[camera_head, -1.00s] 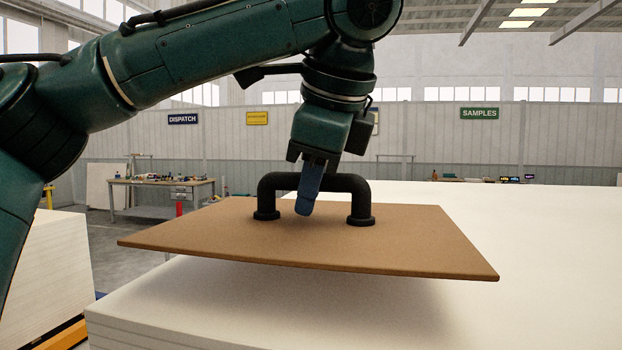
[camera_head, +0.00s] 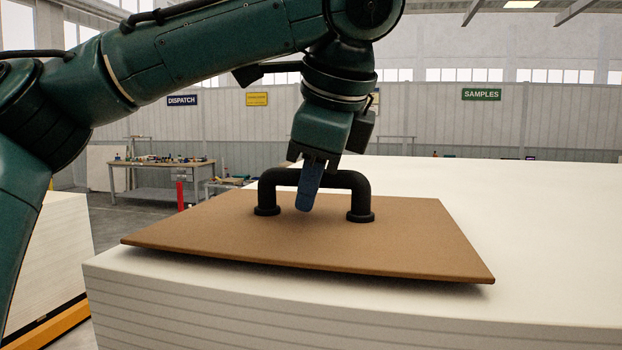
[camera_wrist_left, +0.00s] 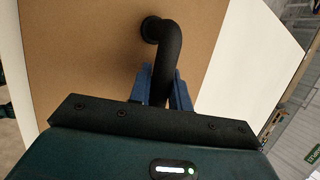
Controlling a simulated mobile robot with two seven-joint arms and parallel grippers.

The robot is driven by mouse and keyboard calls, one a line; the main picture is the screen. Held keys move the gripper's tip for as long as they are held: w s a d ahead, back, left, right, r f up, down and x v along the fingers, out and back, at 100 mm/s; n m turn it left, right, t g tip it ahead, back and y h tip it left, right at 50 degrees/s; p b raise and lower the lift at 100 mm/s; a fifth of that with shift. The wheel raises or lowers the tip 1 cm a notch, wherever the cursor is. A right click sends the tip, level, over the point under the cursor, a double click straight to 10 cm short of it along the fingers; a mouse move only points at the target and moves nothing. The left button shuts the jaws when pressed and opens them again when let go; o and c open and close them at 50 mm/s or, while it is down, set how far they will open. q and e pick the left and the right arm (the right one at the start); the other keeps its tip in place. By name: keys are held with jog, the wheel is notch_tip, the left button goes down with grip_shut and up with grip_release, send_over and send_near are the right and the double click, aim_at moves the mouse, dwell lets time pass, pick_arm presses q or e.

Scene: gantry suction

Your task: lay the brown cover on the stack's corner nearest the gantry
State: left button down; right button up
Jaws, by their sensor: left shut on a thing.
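The brown cover (camera_head: 230,235) is a flat board with a black bridge-shaped handle (camera_head: 359,200) on top. My left gripper (camera_head: 308,192) is shut on the handle's crossbar, its blue fingers on either side of it in the left wrist view (camera_wrist_left: 162,88). The cover is close above or on the white stack (camera_head: 530,230), near its front-left corner. A narrow dark shadow runs under its front edge; I cannot tell whether it touches. Its left tip is near the stack's left edge. My right gripper is not in view, and I cannot make out the gantry.
Another pale stack (camera_head: 45,255) stands at the left, on an orange base (camera_head: 55,328). A workbench (camera_head: 160,166) with small items is farther back. The big stack's top is clear to the right of the cover.

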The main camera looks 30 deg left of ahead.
pick_arm(q)
jog(key=shift+f, duration=0.45)
jog(key=c, duration=1.2)
grip_release()
jog(key=shift+f, duration=0.1)
jog(key=p+v, duration=0.3)
jog(key=v, duration=1)
jog(key=shift+s, duration=0.1)
